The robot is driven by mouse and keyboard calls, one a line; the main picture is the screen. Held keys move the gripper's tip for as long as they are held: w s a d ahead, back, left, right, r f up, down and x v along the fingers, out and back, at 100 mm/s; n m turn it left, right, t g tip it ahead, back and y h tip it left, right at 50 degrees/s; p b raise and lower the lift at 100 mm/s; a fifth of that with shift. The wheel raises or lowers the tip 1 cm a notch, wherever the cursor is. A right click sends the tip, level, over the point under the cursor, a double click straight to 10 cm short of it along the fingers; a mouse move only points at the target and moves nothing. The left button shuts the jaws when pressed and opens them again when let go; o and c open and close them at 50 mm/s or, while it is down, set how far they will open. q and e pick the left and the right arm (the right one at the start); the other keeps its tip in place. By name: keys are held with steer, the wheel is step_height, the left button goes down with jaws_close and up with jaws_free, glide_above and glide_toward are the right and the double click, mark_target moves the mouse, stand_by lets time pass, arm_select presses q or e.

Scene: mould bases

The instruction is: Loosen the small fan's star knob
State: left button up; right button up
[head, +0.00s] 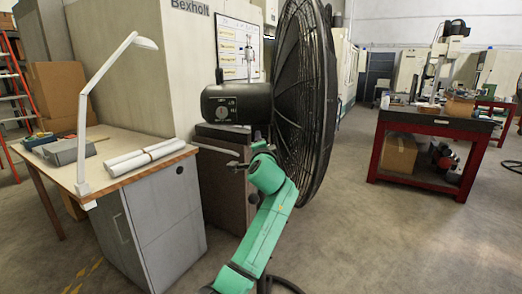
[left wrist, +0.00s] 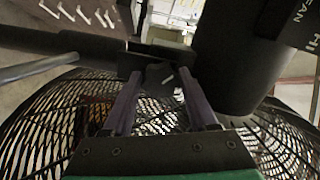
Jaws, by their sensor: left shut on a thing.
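The fan (head: 303,100) stands in the middle of the head view, its round black wire grille seen nearly edge-on. Its black motor housing (head: 238,103) points left. My green left arm reaches up to just below the housing, and its gripper is hard to make out there. In the left wrist view, my left gripper's two dark fingers (left wrist: 160,80) are shut on the dark star knob (left wrist: 160,76), one finger on each side. The knob's lobes are partly hidden by the fingers. The grille also shows behind the fingers. My right gripper is not in view.
A wooden-topped desk (head: 110,160) with a white lamp (head: 84,120) and rolled paper (head: 145,156) stands at left. A dark cabinet (head: 222,190) is behind the fan. A red workbench (head: 430,125) is at right, with open floor before it.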

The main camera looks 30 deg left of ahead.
arm_select(q)
steer(key=shift+w+f+n+b, duration=0.1)
steer(key=shift+f+n+b, duration=0.1)
steer(key=shift+n+b, duration=1.3)
steer(key=shift+f+n+b, duration=0.2)
steer(key=shift+n+b, duration=0.35)
steer(key=shift+n, duration=1.85)
steer(key=o, duration=1.4)
steer(key=shift+d, duration=0.1)
steer(key=shift+r, duration=0.15)
steer(key=shift+r, duration=0.1)
